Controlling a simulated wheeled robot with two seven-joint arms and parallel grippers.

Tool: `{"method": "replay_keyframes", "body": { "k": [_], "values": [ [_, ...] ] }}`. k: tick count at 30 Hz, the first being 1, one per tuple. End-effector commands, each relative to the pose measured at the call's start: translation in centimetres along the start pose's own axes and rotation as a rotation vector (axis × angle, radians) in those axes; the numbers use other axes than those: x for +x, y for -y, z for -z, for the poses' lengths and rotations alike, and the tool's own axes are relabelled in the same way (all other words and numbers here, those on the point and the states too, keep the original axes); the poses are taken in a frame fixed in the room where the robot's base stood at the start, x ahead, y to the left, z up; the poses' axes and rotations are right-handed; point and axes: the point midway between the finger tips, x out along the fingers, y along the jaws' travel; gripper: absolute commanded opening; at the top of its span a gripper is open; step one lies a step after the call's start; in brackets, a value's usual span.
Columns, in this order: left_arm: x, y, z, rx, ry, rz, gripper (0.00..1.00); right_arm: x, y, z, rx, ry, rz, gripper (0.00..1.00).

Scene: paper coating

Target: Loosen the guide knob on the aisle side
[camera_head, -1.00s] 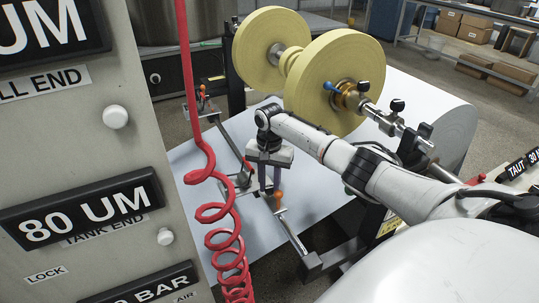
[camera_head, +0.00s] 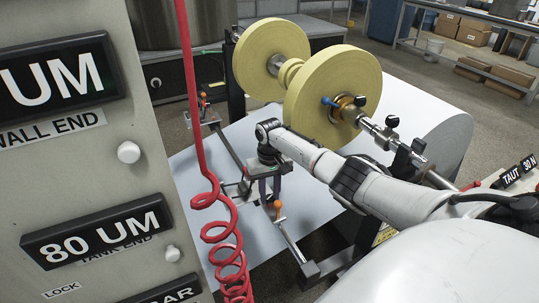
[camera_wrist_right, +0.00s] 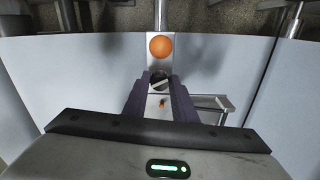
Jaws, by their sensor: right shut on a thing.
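My right gripper (camera_head: 269,193) reaches down over the guide bar (camera_head: 290,238) in front of the white web. In the right wrist view my right gripper (camera_wrist_right: 160,92) has its two dark fingers closed around a small black knob (camera_wrist_right: 159,80), which appears to be the guide knob. The fingers partly hide it. A lever with an orange ball (camera_wrist_right: 160,47) stands just beyond the fingertips, apart from them; it also shows in the head view (camera_head: 278,206). My left gripper is not in view.
A red coiled hose (camera_head: 222,228) hangs left of my right gripper. The grey panel (camera_head: 80,180) with readouts fills the left. Yellow rolls (camera_head: 330,90) on a shaft stand behind my arm. Another guide with a red-orange lever (camera_head: 203,100) sits farther back.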

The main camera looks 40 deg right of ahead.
Motion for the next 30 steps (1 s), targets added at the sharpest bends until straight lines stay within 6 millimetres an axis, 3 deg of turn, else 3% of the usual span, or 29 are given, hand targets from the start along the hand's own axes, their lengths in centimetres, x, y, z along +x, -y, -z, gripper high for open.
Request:
{"method": "replay_keyframes", "body": {
  "k": [18, 30],
  "values": [
    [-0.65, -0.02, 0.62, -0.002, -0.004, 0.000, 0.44, -0.05, -0.06, 0.05, -0.577, -0.001, 0.001, 0.02],
    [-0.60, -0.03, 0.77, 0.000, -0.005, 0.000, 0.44, -0.03, -0.09, 0.11, -0.847, -0.001, 0.000, 0.02]
  ]
}}
